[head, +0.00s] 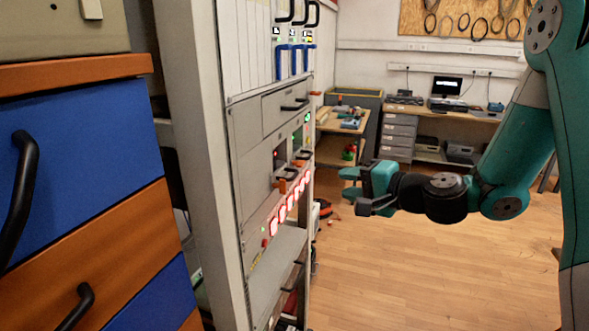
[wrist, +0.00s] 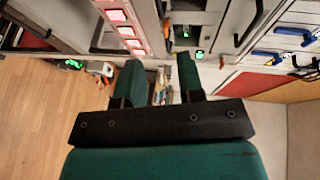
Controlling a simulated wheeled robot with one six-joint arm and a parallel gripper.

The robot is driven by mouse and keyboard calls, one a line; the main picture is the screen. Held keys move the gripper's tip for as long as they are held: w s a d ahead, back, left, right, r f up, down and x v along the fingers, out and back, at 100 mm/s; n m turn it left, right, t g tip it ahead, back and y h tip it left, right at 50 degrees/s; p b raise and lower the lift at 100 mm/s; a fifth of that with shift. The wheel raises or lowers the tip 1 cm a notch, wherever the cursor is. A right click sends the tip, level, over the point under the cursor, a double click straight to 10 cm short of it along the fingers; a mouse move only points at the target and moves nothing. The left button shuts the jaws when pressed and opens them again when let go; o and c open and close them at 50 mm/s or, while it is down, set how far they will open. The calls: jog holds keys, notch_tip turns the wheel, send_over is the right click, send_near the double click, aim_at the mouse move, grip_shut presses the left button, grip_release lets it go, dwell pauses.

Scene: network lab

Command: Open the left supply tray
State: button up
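The equipment rack (head: 240,165) stands left of centre in the head view. Its front has two small bays side by side, which look like the supply trays. The left one (head: 281,160) shows a red light and an orange latch at its lower edge; the right one (head: 302,144) shows a green light. Both look closed, though the steep angle hides detail. My gripper (head: 350,183) is in front of the rack, to its right and apart from it. In the wrist view my gripper (wrist: 160,72) is open, with nothing between its two green fingers.
A row of red-lit switches (head: 288,205) runs below the bays. A drawer with a black handle (head: 295,107) is above them. A blue and orange cabinet (head: 80,150) stands close at left. A workbench (head: 455,112) is at the back. The wooden floor (head: 420,270) at right is clear.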

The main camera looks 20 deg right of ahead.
aim_at(295, 174)
jog(key=p+x, duration=0.6)
jog(key=x, duration=0.9)
jog(key=shift+a+r+p, duration=0.1)
jog(key=shift+p, duration=0.2)
jog(key=shift+w+a, duration=0.15)
jog(key=shift+w, duration=0.1)
jog(key=shift+c, duration=0.2)
grip_shut()
